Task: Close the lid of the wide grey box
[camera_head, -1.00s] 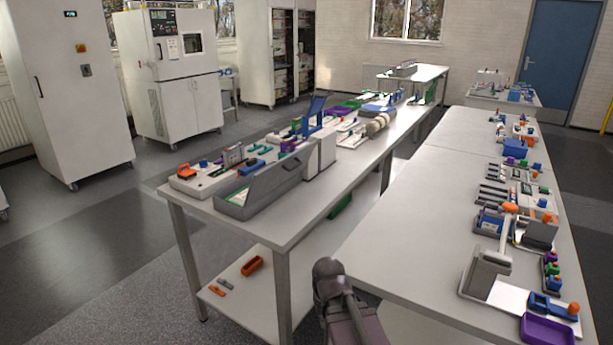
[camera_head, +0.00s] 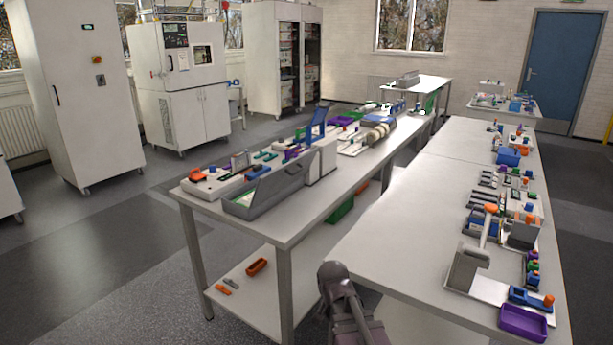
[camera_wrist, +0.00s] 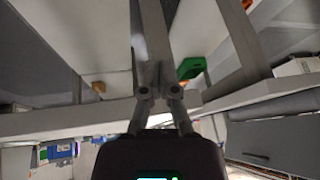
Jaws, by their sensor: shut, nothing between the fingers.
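The wide grey box (camera_head: 268,192) sits near the front end of the left-hand table in the head view. Its inside, with something white and green in it, shows at the left end, so it stands open. A tall grey panel runs along its near side; I cannot tell whether this is the lid or a wall. In the wrist view a grey panel (camera_wrist: 280,140) shows at the right, possibly part of this box. My gripper (camera_wrist: 158,74) is shut and empty in the wrist view, apart from that panel. In the head view its fingers are not visible.
The left table (camera_head: 305,217) holds several devices close around the box, with a light block (camera_head: 321,160) at its right end. The right table (camera_head: 400,235) has a clear left half and devices along its right side. A narrow gap separates the tables.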

